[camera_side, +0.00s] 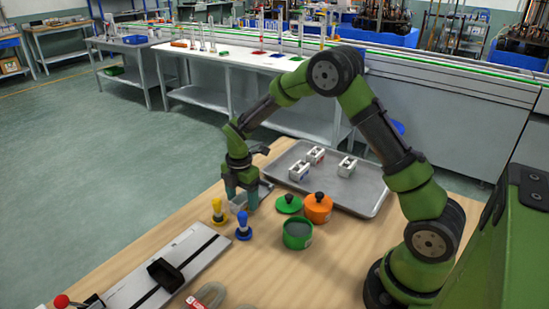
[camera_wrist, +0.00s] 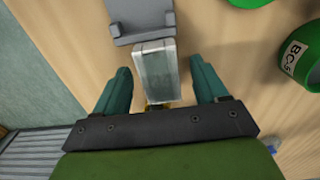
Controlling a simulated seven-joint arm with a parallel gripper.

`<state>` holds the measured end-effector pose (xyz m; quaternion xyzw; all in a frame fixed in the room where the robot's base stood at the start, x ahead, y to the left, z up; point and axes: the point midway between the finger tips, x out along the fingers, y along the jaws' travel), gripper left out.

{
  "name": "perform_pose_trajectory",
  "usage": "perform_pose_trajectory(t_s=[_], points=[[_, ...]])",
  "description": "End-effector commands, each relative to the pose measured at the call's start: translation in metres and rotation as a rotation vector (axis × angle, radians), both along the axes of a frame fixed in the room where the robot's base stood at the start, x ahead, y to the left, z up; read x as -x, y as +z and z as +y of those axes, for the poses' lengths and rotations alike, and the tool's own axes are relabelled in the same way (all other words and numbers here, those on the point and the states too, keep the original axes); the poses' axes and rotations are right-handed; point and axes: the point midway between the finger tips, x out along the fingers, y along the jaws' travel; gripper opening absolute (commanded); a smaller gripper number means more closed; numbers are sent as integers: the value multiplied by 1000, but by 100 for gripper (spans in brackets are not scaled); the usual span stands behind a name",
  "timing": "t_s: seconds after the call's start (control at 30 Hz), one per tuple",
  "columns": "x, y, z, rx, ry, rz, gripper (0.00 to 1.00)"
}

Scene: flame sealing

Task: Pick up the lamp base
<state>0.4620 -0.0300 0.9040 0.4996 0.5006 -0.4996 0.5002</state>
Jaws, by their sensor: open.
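A clear, glassy rectangular block (camera_wrist: 155,70), which looks like the lamp base, stands on the wooden table between my fingers in the wrist view. In the side view it shows as a pale block (camera_side: 238,203), partly hidden by the fingers. My gripper (camera_wrist: 163,78) is open, with one finger on each side of the block and a visible gap to each. In the side view my gripper (camera_side: 241,192) points down, low over the table. A grey bracket-like piece (camera_wrist: 140,20) lies just beyond the block in the wrist view.
A yellow-topped stamp (camera_side: 218,211) and a blue one (camera_side: 243,227) stand close by. A green pot (camera_side: 298,234), a green lid (camera_side: 288,205) and an orange pot (camera_side: 317,209) sit to the right. A metal tray (camera_side: 370,195) holds white pieces. A white board (camera_side: 195,243) lies in front.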

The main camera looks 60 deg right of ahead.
Motion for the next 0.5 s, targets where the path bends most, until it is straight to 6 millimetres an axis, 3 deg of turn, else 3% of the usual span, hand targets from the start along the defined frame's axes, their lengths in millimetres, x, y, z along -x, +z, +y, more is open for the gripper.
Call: perform_pose_trajectory(t_s=[0.3, 0.5], points=[[0, -6, 0, 0, -1, -1, 71], [0, -6, 0, 0, -1, -1, 40]])
